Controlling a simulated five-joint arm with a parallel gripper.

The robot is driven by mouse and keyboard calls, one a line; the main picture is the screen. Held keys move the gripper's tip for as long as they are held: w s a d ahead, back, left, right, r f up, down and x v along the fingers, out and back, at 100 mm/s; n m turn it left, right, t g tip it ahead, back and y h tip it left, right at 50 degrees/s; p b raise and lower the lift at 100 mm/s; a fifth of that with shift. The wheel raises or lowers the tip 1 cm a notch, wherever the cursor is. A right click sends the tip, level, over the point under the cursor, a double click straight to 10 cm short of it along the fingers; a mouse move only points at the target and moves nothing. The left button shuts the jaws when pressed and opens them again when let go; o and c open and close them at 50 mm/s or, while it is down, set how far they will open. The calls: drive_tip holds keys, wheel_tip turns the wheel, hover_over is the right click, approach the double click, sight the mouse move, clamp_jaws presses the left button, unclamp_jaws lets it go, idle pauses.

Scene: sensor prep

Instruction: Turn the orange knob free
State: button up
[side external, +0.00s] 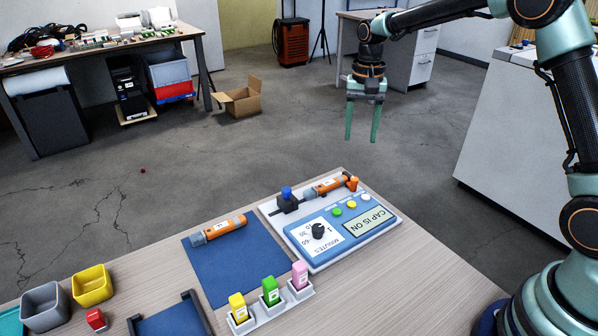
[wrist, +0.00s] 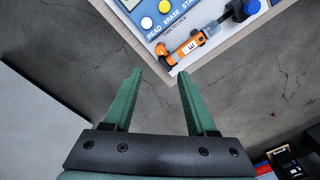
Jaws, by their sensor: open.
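The orange knob (side external: 353,183) is at the right end of an orange and grey sensor (side external: 325,188) lying in the blue and white station (side external: 325,264). In the wrist view the knob (wrist: 162,52) shows near the station's corner, beyond my fingertips. A black holder with a blue knob (side external: 286,192) is at the sensor's other end. The station's display (side external: 369,221) reads "CAP IS ON". My gripper (side external: 361,138) is open and empty, fingers pointing down, in the air above and behind the station. Nothing is between the fingers in the wrist view (wrist: 159,75).
A second orange sensor (side external: 218,229) lies on a blue mat (side external: 240,267). Yellow, green and pink bottles (side external: 270,291) stand in front of the station. Grey and yellow bins (side external: 92,287) are at the left. The space around my gripper is clear.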

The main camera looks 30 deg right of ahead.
sight(355, 179)
wheel_tip(355, 179, down, 12)
drive_tip(key=shift+f, duration=0.15)
idle(0.4)
clamp_jaws()
